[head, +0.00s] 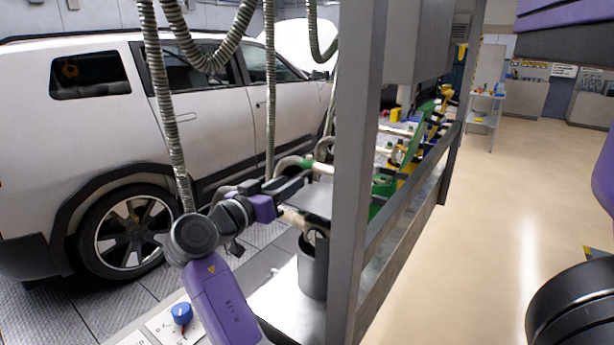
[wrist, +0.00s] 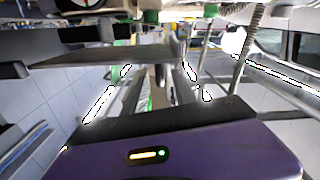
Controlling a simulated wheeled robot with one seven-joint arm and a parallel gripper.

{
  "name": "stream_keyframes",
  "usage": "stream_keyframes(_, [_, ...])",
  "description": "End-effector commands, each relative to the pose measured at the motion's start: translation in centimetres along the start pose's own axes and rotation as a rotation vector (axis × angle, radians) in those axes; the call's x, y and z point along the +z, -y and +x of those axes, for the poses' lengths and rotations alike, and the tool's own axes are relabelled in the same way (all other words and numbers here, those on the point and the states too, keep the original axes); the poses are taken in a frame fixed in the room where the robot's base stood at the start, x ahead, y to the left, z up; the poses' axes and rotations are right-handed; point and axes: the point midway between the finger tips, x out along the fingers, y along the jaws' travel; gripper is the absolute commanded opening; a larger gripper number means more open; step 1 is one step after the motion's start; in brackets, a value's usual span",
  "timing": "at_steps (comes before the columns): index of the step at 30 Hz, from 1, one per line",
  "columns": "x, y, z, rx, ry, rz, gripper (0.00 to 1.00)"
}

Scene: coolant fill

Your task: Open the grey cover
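A flat grey plate (head: 318,198), which looks like the grey cover, lies roughly level behind the front post of the rack in the head view. The post hides part of it. In the wrist view a flat dark-grey panel (wrist: 100,60) stretches across the upper left, apparently the same piece. My gripper (head: 300,179) is at the plate's left edge, with its dark fingers pointing right. The fingers look apart, with nothing seen between them. I cannot tell whether a finger touches the plate.
A grey cylindrical holder (head: 313,268) stands below the plate. The grey post (head: 357,170) rises close to my arm on the right. Ribbed hoses (head: 270,90) hang overhead. A white car (head: 130,130) is at left. The floor (head: 510,220) at right is clear.

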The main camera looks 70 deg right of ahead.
Motion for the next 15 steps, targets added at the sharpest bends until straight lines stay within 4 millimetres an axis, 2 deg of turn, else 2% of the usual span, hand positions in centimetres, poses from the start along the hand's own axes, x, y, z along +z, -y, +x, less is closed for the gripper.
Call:
stream_keyframes(9, [-0.2,-0.1,4.9,0.003,0.002,-0.002,0.33])
stream_keyframes(15, [-0.1,-0.1,6.5,0.001,0.001,-0.001,0.33])
